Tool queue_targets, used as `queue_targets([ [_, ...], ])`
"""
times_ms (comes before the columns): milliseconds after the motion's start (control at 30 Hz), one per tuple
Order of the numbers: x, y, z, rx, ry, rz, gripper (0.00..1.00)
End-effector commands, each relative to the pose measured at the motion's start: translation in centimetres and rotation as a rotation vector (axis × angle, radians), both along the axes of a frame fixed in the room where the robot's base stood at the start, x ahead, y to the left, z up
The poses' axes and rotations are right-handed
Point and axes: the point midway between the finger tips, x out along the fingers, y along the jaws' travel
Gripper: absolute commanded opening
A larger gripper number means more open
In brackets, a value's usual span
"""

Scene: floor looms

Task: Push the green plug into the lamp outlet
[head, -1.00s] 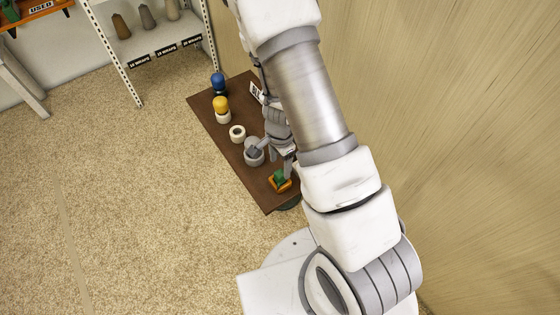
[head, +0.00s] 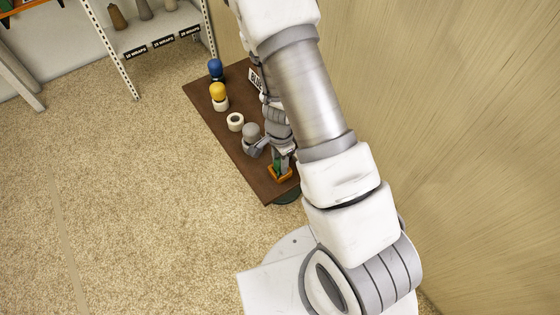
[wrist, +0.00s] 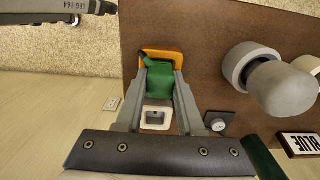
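The green plug (wrist: 160,82) stands in an orange holder (wrist: 176,56) at the near end of the brown table. In the head view the orange holder (head: 280,174) is partly hidden by my gripper. My gripper (wrist: 161,74) points down, with one finger on each side of the plug. The fingers look close to its sides, but I cannot tell whether they press on it. A white square piece with a dark opening (wrist: 155,124) shows between the fingers.
A grey rounded piece in a pale ring (wrist: 280,84) stands beside my gripper. An empty white ring (head: 235,122), a yellow piece (head: 217,90) and a blue piece (head: 215,68) line the table. The wall is at right.

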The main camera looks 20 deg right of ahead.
Motion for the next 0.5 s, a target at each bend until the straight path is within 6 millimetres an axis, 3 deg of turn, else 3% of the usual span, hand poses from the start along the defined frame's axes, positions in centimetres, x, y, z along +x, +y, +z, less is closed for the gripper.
queue_targets([
  [33,0.0,0.0,0.0,0.0,0.0,0.0,0.24],
  [167,0.0,0.0,0.0,0.0,0.0,0.0,0.01],
  [500,0.01,0.0,0.04,0.0,0.0,0.0,0.0],
])
